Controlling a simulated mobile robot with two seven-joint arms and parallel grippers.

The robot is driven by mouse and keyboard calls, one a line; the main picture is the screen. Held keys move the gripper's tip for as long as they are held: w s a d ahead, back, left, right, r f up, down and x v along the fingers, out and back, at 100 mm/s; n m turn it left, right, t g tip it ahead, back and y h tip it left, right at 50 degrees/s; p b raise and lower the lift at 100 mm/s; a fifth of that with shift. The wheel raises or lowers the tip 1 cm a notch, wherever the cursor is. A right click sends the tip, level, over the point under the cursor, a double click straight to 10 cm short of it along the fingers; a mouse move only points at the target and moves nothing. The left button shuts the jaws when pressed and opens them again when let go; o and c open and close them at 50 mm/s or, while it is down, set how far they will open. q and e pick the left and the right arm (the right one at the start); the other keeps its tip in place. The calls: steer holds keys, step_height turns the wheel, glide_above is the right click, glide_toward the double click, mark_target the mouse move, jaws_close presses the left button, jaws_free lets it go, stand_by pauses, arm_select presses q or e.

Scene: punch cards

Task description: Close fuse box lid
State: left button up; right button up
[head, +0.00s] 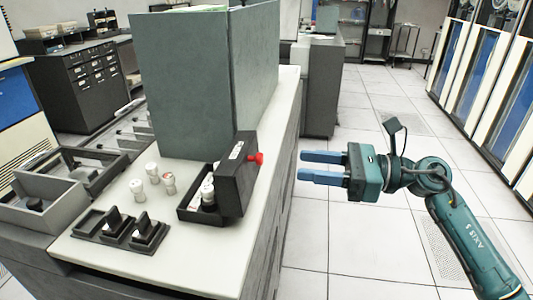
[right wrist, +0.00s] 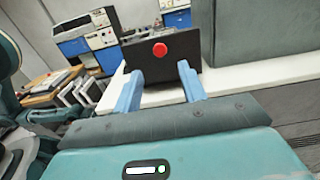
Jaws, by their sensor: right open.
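The fuse box (head: 188,208) is a small dark box on the white counter top, with white fuses inside. Its dark lid (head: 236,178) stands open, upright on the box's right side, with a red knob (head: 257,158) on its outer face. The lid (right wrist: 187,72) and the red knob (right wrist: 159,49) also show in the right wrist view. My right gripper (head: 301,166) is open and empty, to the right of the lid and apart from it, beyond the counter's edge. In the right wrist view its two blue fingers (right wrist: 158,84) point toward the lid. My left gripper is not in view.
Several loose white fuses (head: 152,171) stand left of the box. Black switch holders (head: 120,229) sit at the counter's front. Grey open trays (head: 40,205) are at the left. A tall grey-green cabinet (head: 190,85) rises behind the box. The tiled floor right of the counter is clear.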

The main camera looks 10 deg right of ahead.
mark_target(247, 171)
steer(key=p+x, duration=0.2)
steer(key=x, duration=0.6)
steer(key=shift+a, duration=0.2)
steer(key=shift+w, duration=0.1)
jaws_close()
